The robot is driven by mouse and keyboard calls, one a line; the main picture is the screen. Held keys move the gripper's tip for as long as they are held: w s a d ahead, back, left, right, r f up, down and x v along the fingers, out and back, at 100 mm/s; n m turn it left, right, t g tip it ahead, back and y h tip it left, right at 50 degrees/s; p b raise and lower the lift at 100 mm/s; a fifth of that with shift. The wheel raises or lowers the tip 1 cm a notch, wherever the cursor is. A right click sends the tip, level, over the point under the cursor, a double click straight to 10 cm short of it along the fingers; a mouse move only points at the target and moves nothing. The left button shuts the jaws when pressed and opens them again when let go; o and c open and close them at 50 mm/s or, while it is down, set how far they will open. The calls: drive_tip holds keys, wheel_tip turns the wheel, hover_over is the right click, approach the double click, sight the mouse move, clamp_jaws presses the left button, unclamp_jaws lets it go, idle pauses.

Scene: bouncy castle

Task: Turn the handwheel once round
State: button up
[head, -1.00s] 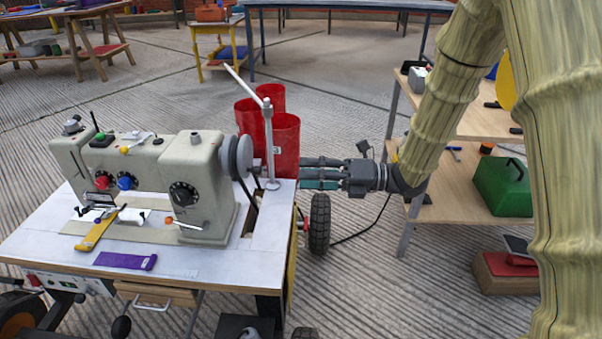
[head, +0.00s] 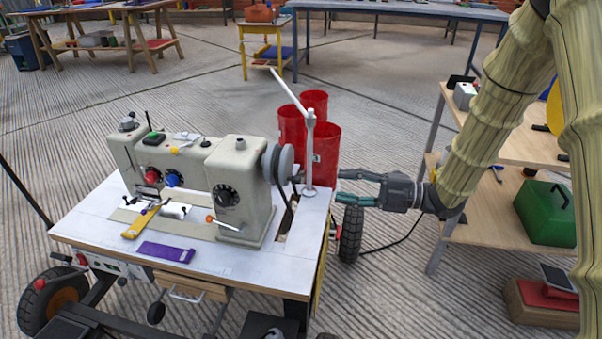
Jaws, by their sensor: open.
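A cream sewing machine (head: 190,185) stands on a white-topped wheeled table (head: 85,222). Its grey round handwheel (head: 284,163) sits at the right end of the machine, seen nearly edge-on, with a belt running down into a slot in the tabletop. My gripper (head: 342,186) is to the right of the handwheel, beyond a white upright post (head: 309,150), and points left. Its fingers are apart, with nothing seen between them. It is a clear gap away from the wheel. I cannot tell its exact depth against the post.
Several red cylinders (head: 325,155) stand behind the post, close to my gripper. A shelf unit (head: 480,205) with a green case (head: 547,212) stands at the right. A yellow tool (head: 141,222) and a purple strip (head: 167,252) lie on the tabletop.

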sight(300, 179)
drive_tip(key=a+m+p, duration=0.2)
drive_tip(key=a+m, duration=0.1)
drive_tip(key=m, duration=0.5)
drive_tip(key=w+a+m+p, duration=0.1)
drive_tip(key=a+m, duration=0.3)
drive_tip(key=m, duration=0.5)
drive_tip(key=w+a+m+p, duration=0.1)
drive_tip(key=a+m+p, duration=0.2)
drive_tip(key=m, duration=0.5)
drive_tip(key=shift+w+a+r+m, duration=0.1)
drive_tip(key=shift+a+m, duration=0.2)
drive_tip(key=shift+a, duration=0.4)
clamp_jaws()
drive_tip(key=shift+d+r, duration=0.1)
drive_tip(key=shift+d, duration=0.05)
